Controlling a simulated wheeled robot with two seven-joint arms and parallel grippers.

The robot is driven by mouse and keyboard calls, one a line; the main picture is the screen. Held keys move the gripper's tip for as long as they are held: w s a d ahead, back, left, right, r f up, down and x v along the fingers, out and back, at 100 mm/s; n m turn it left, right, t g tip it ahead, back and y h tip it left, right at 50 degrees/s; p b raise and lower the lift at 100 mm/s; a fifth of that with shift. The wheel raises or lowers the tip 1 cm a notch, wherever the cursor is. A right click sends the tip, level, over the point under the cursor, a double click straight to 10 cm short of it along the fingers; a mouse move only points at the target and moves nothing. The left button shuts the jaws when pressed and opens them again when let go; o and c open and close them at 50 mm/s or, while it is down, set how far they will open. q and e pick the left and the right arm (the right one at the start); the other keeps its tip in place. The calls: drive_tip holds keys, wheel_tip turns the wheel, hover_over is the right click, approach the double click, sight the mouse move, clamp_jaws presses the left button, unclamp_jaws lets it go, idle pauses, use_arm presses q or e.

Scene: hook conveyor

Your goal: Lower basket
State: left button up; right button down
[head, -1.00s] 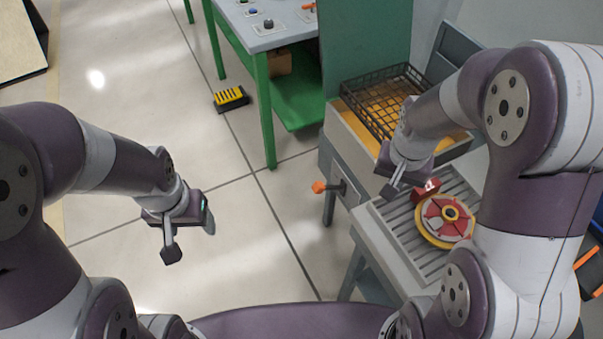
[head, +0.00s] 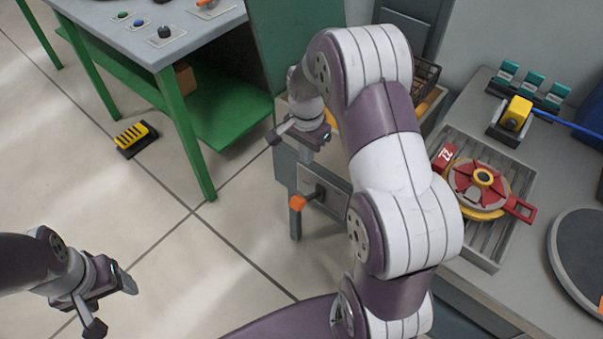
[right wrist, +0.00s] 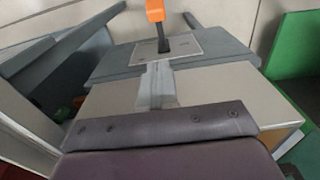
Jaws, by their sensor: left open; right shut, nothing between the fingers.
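The black wire basket (head: 428,72) is at the top of the head view, on a yellow-orange surface, and mostly hidden behind my right arm. A crank or lever with an orange handle (head: 297,203) sticks out from a grey plate (head: 325,190) on the side of the stand. My right gripper (head: 310,146) is shut and empty, above and apart from the lever. In the right wrist view its closed fingers (right wrist: 157,78) point toward the plate and the orange handle (right wrist: 155,10). My left gripper (head: 112,308) is open and empty at the lower left, over bare floor.
A green-legged table (head: 185,40) with buttons stands at the top left. A black-yellow pedal (head: 134,138) lies on the floor. At right, a red-yellow round piece (head: 475,190) rests on a slatted tray (head: 487,240). Floor at the lower left is clear.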

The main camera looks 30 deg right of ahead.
hover_over(302, 198)
drive_tip(key=w+d, duration=0.1)
drive_tip(key=d, duration=0.1)
wheel_tip(302, 198, down, 9)
drive_tip(key=f, duration=0.1)
drive_tip(key=a+f, duration=0.1)
drive_tip(key=shift+s+a+f+b, duration=0.25)
drive_tip(key=shift+s+f+b, duration=0.1)
drive_tip(key=shift+f, duration=0.05)
drive_tip(key=shift+s+a+f, duration=0.1)
drive_tip(key=shift+a+f, duration=0.1)
drive_tip(key=shift+f, duration=0.15)
